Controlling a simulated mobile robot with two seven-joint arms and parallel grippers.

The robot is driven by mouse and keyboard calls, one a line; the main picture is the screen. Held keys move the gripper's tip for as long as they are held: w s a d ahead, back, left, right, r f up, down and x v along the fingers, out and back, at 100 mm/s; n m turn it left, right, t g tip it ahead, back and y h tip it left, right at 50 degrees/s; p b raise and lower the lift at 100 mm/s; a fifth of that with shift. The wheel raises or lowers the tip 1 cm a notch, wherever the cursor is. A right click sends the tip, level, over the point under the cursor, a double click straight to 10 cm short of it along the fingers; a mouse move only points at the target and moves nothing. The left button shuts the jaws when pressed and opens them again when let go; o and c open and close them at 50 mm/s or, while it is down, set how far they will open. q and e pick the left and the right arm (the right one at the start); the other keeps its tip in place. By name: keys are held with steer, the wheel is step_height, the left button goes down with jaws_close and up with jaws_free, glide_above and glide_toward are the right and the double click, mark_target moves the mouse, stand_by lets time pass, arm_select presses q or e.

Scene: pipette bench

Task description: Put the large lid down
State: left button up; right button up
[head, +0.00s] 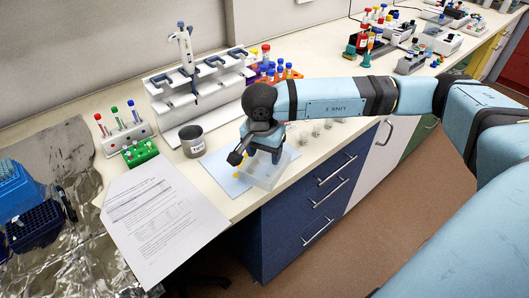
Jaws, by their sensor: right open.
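A large clear, box-like plastic piece (268,176), which looks like the large lid, is at the bench's front edge, over the right part of a pale blue sheet (222,178). My right gripper (254,160) is open and points down right above it, partly hiding its back. I cannot tell whether the fingers touch it, or whether it rests fully on the bench. My left gripper is not in view.
A grey metal cup (192,141) stands left of the sheet. A pipette stand (190,93) and tube racks are behind. Printed paper (160,220) overhangs the front edge. Several small clear vessels (317,130) stand to the right, under my forearm.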

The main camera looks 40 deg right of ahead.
mark_target(262, 161)
step_height(262, 161, up, 11)
steer(key=a, duration=0.1)
steer(key=shift+s+r, duration=0.15)
steer(key=shift+s, duration=0.2)
steer(key=shift+a, duration=0.1)
